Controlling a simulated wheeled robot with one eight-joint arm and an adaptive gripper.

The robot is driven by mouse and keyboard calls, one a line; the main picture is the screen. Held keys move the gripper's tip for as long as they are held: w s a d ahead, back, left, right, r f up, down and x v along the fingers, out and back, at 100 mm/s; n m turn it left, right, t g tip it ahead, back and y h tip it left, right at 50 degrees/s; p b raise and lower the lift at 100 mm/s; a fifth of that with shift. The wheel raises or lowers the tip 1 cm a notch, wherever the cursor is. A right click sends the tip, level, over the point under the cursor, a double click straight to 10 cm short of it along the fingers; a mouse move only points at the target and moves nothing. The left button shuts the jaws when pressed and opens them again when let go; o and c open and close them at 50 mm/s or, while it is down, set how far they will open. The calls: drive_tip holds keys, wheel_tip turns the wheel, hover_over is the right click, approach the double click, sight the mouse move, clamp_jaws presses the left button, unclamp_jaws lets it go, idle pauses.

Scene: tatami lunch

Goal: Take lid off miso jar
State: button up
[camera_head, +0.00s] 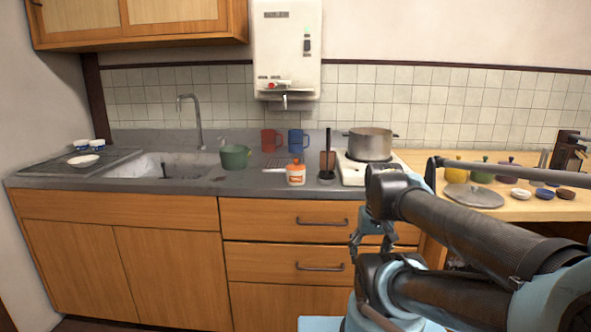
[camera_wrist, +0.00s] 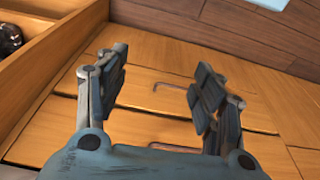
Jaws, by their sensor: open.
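A small white jar with an orange band and orange top (camera_head: 296,174) stands upright near the counter's front edge in the head view; its top appears to be on. I cannot read its label, so I cannot tell for sure that it is the miso jar. My gripper (camera_wrist: 160,80) is open and empty in the wrist view, with drawer fronts beyond its fingers. In the head view my arm is at the right, in front of the cabinet and apart from the jar. The jar is not in the wrist view.
A green pot (camera_head: 235,157) and a dark upright utensil (camera_head: 327,160) flank the jar. A steel pot (camera_head: 370,145) is on the stove.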

drive_tip(key=shift+o, duration=0.7)
drive_tip(key=w+a+r+m, duration=0.3)
drive_tip(key=w+r+m, duration=0.2)
drive_tip(key=w+r, duration=0.4)
wheel_tip(320, 180, up, 4)
drive_tip(key=shift+w+a+r+m+g, duration=0.2)
drive_tip(key=shift+w+m+g, duration=0.1)
drive_tip(key=shift+m, duration=0.1)
wheel_tip(320, 180, up, 21)
drive_tip(key=m+g, duration=0.2)
drive_tip(key=m, duration=1.3)
hover_over(296, 161)
drive_tip(key=f, duration=1.2)
drive_tip(key=shift+w+d+f, duration=0.2)
drive_tip(key=shift+w+d, duration=0.05)
drive_tip(key=shift+w, duration=0.15)
drive_tip(key=f, duration=0.3)
drive_tip(key=shift+w+a+f, duration=0.15)
drive_tip(key=shift+a+f, duration=0.15)
drive_tip(key=shift+f, duration=0.8)
drive_tip(key=c, duration=0.9)
